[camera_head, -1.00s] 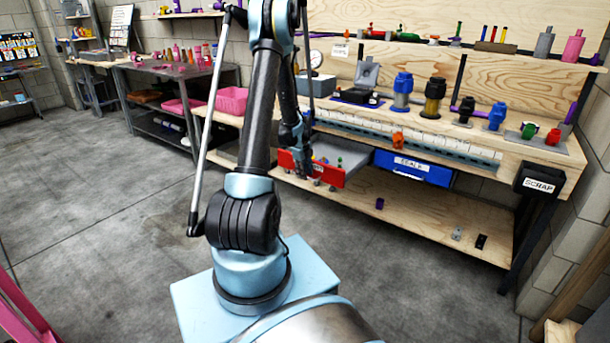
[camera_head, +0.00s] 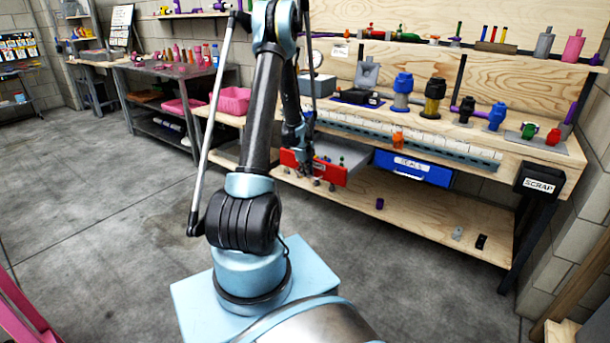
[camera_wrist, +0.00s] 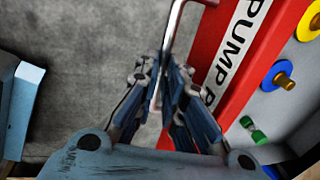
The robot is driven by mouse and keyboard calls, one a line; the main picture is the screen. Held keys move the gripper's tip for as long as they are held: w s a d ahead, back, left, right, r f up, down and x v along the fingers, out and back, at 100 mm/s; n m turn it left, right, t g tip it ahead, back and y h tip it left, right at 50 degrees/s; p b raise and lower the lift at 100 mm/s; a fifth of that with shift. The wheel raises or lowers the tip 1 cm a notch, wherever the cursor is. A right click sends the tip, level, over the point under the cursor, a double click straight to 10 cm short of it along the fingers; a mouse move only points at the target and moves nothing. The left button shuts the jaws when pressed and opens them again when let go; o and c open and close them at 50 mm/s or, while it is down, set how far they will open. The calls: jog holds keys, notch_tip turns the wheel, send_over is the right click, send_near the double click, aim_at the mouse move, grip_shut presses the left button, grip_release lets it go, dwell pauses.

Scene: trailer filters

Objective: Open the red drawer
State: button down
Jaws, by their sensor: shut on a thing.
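The red drawer (camera_head: 331,172) is pulled out from under the workbench in the head view, its grey tray showing behind the red front. In the wrist view its red front (camera_wrist: 262,45) bears a white label reading "PUMP P", the rest cut off. My gripper (camera_wrist: 165,75) is shut on the drawer's metal handle (camera_wrist: 176,22), which runs between its fingers. In the head view my gripper (camera_head: 304,168) is at the drawer front, partly hidden by my arm. Coloured parts, such as a blue ring (camera_wrist: 278,75) and a green piece (camera_wrist: 256,133), lie inside the drawer.
A blue drawer (camera_head: 413,168) labelled "SEALS" sits shut to the right. The workbench (camera_head: 545,172) carries pump parts, and its lower shelf (camera_head: 400,215) holds a few small pieces. A black scrap bin (camera_head: 538,182) hangs at the right end. The floor (camera_head: 110,230) to the left is clear.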

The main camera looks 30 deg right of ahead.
jog(key=d, duration=0.1)
jog(key=w+d, duration=0.1)
jog(key=d, duration=0.1)
jog(key=w+d, duration=0.1)
jog(key=shift+d, duration=0.15)
jog(key=shift+s, duration=0.1)
jog(key=c, duration=1.7)
grip_release()
jog(key=shift+r, duration=0.1)
jog(key=r, duration=0.3)
jog(key=a+r, duration=0.1)
jog(key=r, duration=0.3)
jog(key=a+r, duration=0.1)
jog(key=r, duration=0.3)
jog(key=shift+s+a+r, duration=0.1)
jog(key=shift+s+r, duration=0.15)
jog(key=shift+s, duration=0.15)
